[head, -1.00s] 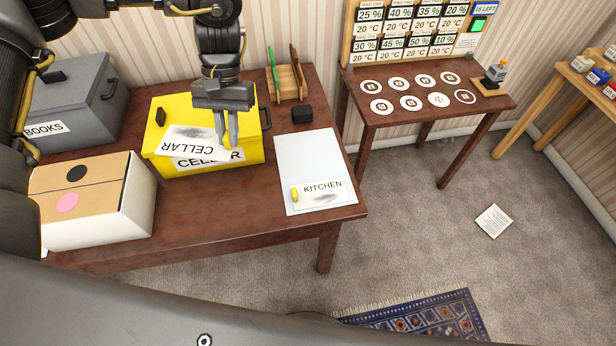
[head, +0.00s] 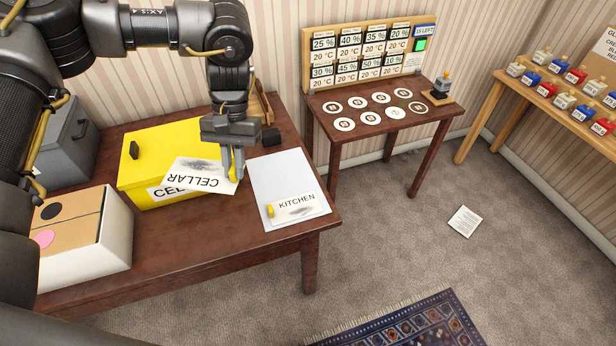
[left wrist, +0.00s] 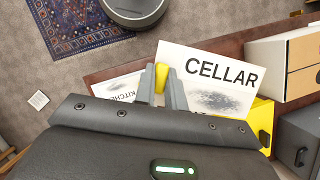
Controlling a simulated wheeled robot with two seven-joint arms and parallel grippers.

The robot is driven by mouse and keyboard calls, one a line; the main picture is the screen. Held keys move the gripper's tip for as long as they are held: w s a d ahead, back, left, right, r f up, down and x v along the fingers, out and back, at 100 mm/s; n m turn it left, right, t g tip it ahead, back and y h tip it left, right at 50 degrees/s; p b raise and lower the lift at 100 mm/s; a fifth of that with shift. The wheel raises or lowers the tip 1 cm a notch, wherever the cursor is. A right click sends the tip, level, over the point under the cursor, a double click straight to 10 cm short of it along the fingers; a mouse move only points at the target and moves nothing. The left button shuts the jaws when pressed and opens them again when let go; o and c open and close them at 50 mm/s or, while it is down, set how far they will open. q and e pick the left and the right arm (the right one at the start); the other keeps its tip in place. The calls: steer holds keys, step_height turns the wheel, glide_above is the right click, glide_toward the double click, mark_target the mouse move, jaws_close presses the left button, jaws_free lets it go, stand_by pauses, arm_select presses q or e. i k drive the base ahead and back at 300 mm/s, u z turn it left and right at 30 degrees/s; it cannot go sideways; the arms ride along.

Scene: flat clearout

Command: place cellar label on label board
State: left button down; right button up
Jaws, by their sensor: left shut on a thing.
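The cellar label (head: 200,174) is a white card with "CELLAR" and a grey smudge, upside down in the head view. My left gripper (head: 235,172) is shut on its edge, at a yellow tab, and holds it in front of the yellow box's right part. The card also shows in the left wrist view (left wrist: 212,78), beside the fingers (left wrist: 162,88). The label board (head: 282,172) is a pale sheet on the table, just right of the gripper. A kitchen label (head: 297,207) with a yellow tab lies on its near end; the far part is bare. My right gripper is not in view.
The yellow box (head: 165,140) with its own CELLAR sign stands left of the board. A white-and-brown carton (head: 105,245) and a grey box (head: 72,150) are further left.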

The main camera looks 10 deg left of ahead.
mark_target(280, 172)
steer(key=z, duration=0.3)
steer(key=i, duration=0.95)
steer(key=u, duration=0.35)
